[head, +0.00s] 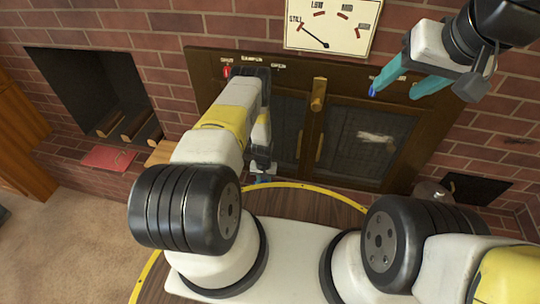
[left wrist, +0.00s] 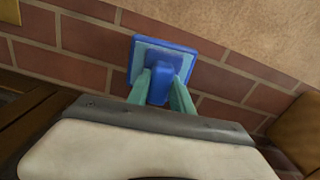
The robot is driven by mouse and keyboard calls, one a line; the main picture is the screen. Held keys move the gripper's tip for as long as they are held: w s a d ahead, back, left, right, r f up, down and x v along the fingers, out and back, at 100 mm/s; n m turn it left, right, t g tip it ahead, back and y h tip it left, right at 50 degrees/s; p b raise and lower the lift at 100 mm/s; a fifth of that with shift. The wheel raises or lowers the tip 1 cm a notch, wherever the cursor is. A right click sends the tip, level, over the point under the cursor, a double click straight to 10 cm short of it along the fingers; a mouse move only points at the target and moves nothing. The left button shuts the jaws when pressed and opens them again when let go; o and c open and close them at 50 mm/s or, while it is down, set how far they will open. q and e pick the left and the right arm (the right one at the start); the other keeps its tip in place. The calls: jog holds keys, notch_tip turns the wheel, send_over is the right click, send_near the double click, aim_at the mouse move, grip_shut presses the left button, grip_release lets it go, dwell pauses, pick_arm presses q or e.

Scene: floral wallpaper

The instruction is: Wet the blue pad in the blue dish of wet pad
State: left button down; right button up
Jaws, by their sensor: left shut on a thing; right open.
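The blue pad (left wrist: 178,62) shows in the left wrist view as a flat, square-edged plate with a raised blue grip. My left gripper (left wrist: 162,85) is shut on that grip, one teal finger on each side, and brick is behind the pad. In the head view my left gripper (head: 261,177) is small and partly hidden by my own arm, and the pad cannot be made out clearly. My right gripper (head: 395,91) is open and empty at the upper right, in front of the cabinet top. I cannot make out the blue dish in either view.
A dark cabinet with glass doors (head: 365,140) and a brass handle (head: 318,94) is set in the brick wall. A dial sign (head: 333,27) hangs above. A red book-like thing (head: 108,158) lies at left, by a dark recess (head: 90,85). Carpet (head: 85,235) is clear at lower left.

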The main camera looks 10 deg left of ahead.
pick_arm(q)
jog(key=shift+f, duration=0.6)
dwell(1.6)
jog(key=shift+r, duration=3.55)
